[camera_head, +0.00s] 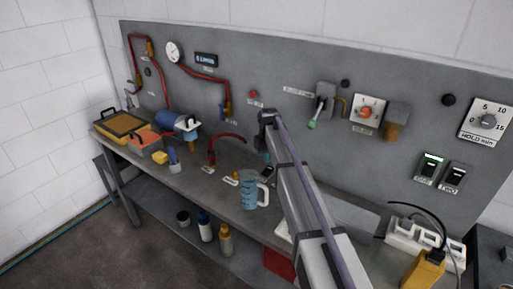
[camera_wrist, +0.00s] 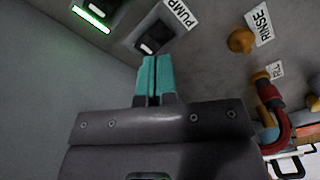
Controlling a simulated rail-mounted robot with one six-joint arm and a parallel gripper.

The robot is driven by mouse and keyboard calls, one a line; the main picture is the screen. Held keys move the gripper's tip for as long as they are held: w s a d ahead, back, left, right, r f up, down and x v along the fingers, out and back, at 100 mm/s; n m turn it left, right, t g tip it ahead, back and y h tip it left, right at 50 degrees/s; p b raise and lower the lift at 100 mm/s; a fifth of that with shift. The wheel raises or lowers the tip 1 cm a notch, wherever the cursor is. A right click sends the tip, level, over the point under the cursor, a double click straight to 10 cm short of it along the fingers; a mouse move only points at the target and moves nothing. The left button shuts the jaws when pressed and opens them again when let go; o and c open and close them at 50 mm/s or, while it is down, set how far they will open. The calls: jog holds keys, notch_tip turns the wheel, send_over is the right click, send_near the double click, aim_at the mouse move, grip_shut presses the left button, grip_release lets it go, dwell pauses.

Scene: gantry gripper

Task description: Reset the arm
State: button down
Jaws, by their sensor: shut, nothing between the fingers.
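My arm reaches from the lower right of the head view up over the workbench (camera_head: 222,190). My gripper shows in the wrist view (camera_wrist: 152,82) as two teal fingers pressed together, with nothing between them. In the head view the gripper is mostly hidden by my arm.
A blue measuring jug (camera_head: 249,190) stands on the bench beside my arm. A yellow box (camera_head: 424,270) and a white power strip (camera_head: 420,238) with a black cable lie at the right. Toolboxes (camera_head: 122,124) stand at the left end. Red hoses (camera_head: 197,72) run along the panel.

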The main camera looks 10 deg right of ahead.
jog(key=s+m, duration=0.2)
jog(key=s, duration=3.5)
jog(key=shift+m, duration=0.3)
jog(key=shift+s, duration=0.1)
